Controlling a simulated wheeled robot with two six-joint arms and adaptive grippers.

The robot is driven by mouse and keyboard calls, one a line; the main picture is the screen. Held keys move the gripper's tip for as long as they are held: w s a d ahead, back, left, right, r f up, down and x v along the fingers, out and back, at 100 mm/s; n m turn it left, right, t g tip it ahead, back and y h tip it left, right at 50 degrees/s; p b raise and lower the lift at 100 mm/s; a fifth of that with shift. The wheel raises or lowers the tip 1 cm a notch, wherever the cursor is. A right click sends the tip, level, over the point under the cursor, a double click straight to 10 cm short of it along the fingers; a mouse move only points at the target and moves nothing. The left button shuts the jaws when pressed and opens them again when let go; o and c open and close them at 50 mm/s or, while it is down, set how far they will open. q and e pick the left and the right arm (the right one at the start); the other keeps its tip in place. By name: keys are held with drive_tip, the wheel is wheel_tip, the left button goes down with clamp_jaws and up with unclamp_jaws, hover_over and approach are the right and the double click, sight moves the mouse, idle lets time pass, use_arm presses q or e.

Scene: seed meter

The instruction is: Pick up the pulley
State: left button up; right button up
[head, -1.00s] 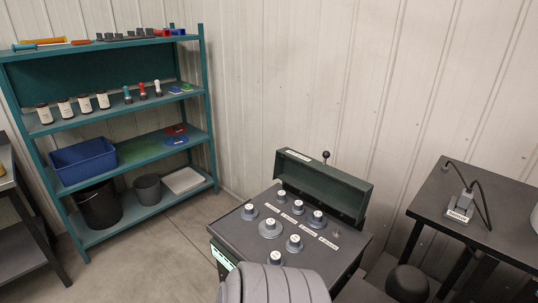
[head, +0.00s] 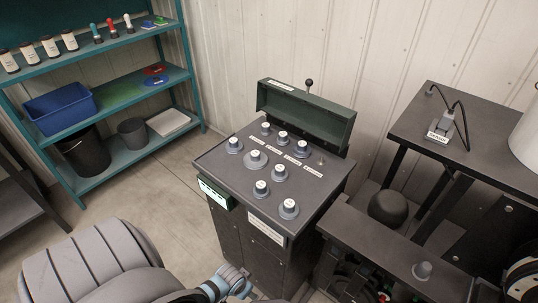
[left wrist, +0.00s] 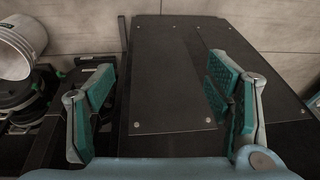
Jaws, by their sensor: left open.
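I cannot tell which is the pulley meant. Another grey round piece (head: 422,271) sits on the dark machine at lower right. My left gripper (left wrist: 162,75) is open, with teal pads apart and nothing between them; a dark flat panel (left wrist: 168,105) lies beyond. In the head view my left arm enters at the bottom and its fingers are not clear. My right gripper is out of view.
A green raised lid (head: 305,112) backs the cabinet. A dark table (head: 480,140) with a cabled device stands at right. Teal shelves (head: 125,85) stand at left. A white bucket (left wrist: 22,45) shows in the left wrist view. Floor is clear between shelves and cabinet.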

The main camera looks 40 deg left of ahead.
use_arm(q)
drive_tip(key=w+r+t, duration=0.1)
drive_tip(key=w+r, duration=0.9)
drive_tip(key=r, duration=0.1)
wheel_tip(320, 180, up, 25)
drive_tip(key=n+t+b, duration=0.2)
hover_over(280, 168)
drive_tip(key=s+d, duration=0.2)
drive_tip(key=s, duration=0.4)
drive_tip(key=x, duration=0.4)
drive_tip(key=b+x, duration=0.1)
drive_tip(key=x, duration=0.4)
drive_tip(key=a+b+x, duration=0.1)
drive_tip(key=x, duration=0.3)
drive_tip(key=shift+f, duration=0.15)
drive_tip(key=shift+s, duration=0.15)
drive_tip(key=c, duration=1.5)
